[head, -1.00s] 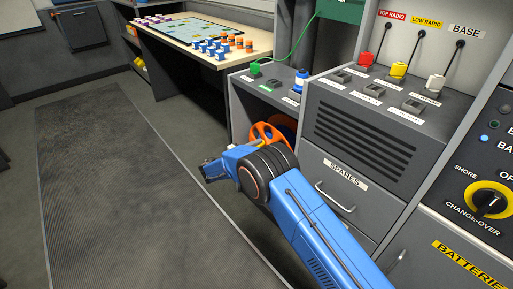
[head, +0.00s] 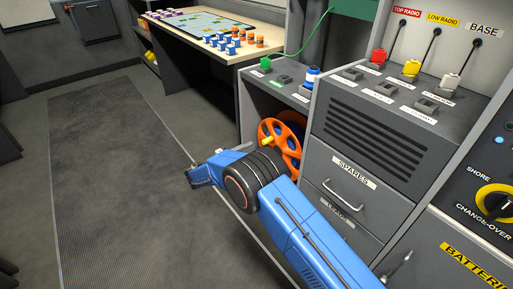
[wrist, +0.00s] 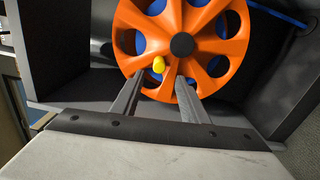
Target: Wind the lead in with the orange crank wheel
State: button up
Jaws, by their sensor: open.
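The orange crank wheel (head: 279,143) is mounted upright in the open bay under the shelf, partly hidden by my arm in the head view. It fills the upper middle of the wrist view (wrist: 211,47), with a black hub and a small yellow handle (wrist: 158,65) at its lower left. Blue shows behind the wheel's holes, and a blue lead (wrist: 291,19) runs off to the right. I cannot tell whether the fingers touch the wheel.
Grey bay walls stand close on both sides in the wrist view. The spares cabinet (head: 341,187) is right of the wheel. A map table (head: 205,32) with blue and orange pieces is behind. The floor mat (head: 120,160) at left is clear.

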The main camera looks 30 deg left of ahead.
aim_at(263, 143)
jog(key=v, duration=0.7)
jog(key=w+d+n, duration=0.2)
jog(key=w+n, duration=0.2)
jog(key=w, duration=0.1)
jog(key=w+d+n, duration=0.2)
jog(key=w+n, duration=0.3)
jog(key=w+d+n, duration=0.2)
jog(key=w+n, duration=0.3)
jog(key=w, duration=0.1)
jog(key=shift+d+r, duration=0.1)
jog(key=shift+d, duration=0.15)
dwell(0.8)
grip_shut()
